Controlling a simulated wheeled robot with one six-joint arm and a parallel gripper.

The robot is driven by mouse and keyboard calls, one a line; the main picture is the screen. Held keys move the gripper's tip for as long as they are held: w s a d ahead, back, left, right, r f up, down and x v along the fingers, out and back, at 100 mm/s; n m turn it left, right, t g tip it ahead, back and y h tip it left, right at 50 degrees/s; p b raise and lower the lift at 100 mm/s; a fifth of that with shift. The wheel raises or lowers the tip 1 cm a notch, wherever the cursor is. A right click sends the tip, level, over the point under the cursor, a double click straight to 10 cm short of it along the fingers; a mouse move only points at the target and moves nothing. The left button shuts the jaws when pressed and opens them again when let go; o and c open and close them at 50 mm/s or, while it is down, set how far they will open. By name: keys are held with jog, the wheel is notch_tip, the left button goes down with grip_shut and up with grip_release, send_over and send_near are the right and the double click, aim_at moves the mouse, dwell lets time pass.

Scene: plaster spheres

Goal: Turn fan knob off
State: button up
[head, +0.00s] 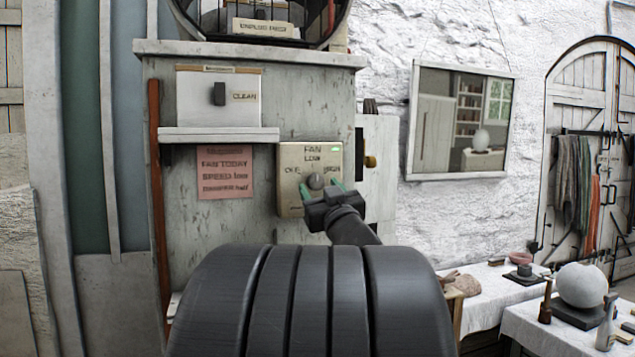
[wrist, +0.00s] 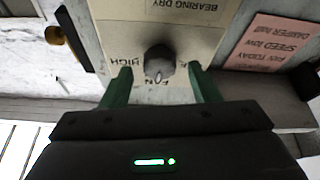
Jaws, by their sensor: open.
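The fan knob (head: 316,181) is a round grey dial on a beige control panel (head: 292,205) marked FAN, LOW, OFF and HIGH. OFF is at its left and HIGH at its right in the head view. In the wrist view, upside down, the knob (wrist: 159,60) shows a pale mark toward the FAN lettering, away from OFF. A green light (head: 335,149) is lit on the panel. My gripper (head: 321,187) is open in front of the panel. Its green fingers stand on either side of the knob, with gaps visible in the wrist view (wrist: 160,70).
A pink note (head: 225,172) hangs left of the panel, under a ledge (head: 218,134). A brass knob (head: 370,162) juts out at the right. A mirror (head: 460,120) hangs farther right, above tables with a plaster sphere (head: 581,285).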

jog(key=shift+x, duration=1.2)
jog(key=c, duration=1)
jog(key=shift+o, duration=0.2)
jog(key=shift+d, duration=0.1)
jog(key=shift+n, duration=0.6)
jog(key=n+g+y, duration=0.1)
jog(key=n, duration=0.2)
jog(key=n+g+y, duration=0.1)
jog(key=n+y, duration=0.1)
jog(key=n, duration=0.1)
jog(key=shift+d+n, duration=0.15)
jog(key=shift+n, duration=0.25)
jog(key=n+g+y+p, duration=0.1)
jog(key=n, duration=0.3)
jog(key=n+g, duration=0.2)
jog(key=n, duration=0.2)
jog(key=shift+r+y+p, duration=0.1)
jog(key=shift+y+p, duration=0.3)
